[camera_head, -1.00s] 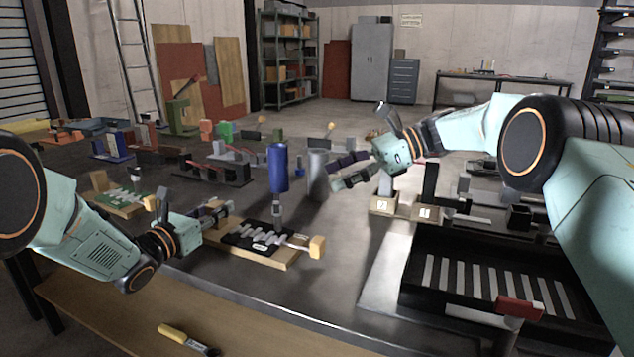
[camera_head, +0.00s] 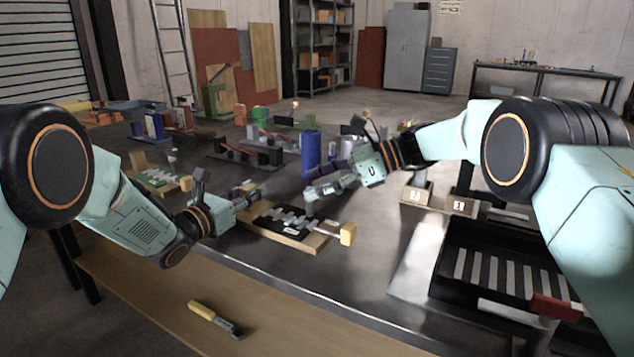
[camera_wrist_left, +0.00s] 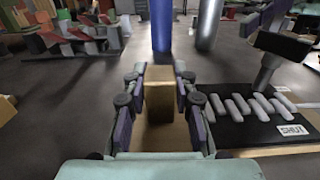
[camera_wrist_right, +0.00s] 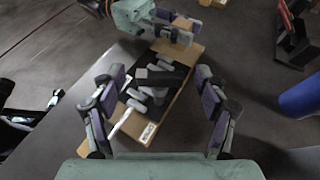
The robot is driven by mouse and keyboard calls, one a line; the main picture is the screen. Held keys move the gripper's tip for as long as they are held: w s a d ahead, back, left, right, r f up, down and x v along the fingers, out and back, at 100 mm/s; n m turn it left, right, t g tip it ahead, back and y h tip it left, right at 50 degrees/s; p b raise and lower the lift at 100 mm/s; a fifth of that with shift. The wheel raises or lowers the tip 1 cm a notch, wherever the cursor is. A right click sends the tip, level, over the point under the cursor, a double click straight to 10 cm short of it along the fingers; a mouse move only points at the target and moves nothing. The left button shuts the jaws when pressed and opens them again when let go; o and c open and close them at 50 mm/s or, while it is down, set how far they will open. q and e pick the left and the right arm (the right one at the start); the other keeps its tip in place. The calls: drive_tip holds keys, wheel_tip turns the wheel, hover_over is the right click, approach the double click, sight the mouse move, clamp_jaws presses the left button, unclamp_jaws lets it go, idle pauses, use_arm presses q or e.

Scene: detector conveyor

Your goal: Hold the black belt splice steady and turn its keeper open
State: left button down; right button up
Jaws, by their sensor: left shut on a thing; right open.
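The black belt splice (camera_head: 270,217) lies on a wooden board (camera_head: 313,246), with pale slats across it. My left gripper (camera_head: 255,191) is shut on the wooden block at the board's left end; the block (camera_wrist_left: 159,95) shows between its fingers in the left wrist view. The keeper, a grey post with a black crossbar (camera_wrist_left: 284,46), stands on the splice beside a label reading SHUT (camera_wrist_left: 293,130). My right gripper (camera_head: 312,191) is open over the splice. In the right wrist view the keeper's crossbar (camera_wrist_right: 160,78) lies between and beyond its fingers, apart from them.
A blue cylinder (camera_head: 311,150) stands behind the splice. A rod with a yellow block (camera_head: 348,234) sticks out at the board's right end. A green splice (camera_head: 160,180) lies to the left. A black tray (camera_head: 452,240) and numbered blocks (camera_head: 416,194) are at right.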

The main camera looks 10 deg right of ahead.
drive_tip(key=shift+c, duration=0.3)
drive_tip(key=c, duration=1.1)
drive_tip(key=shift+w, duration=0.1)
drive_tip(key=shift+w+r+n+g, duration=0.1)
drive_tip(key=shift+w+n+g, duration=0.2)
drive_tip(key=shift+n, duration=0.1)
drive_tip(key=shift+s+n+g, duration=0.35)
drive_tip(key=shift+n+g, duration=0.05)
drive_tip(key=shift+g, duration=0.2)
drive_tip(key=o, duration=1.2)
drive_tip(key=shift+c, duration=0.2)
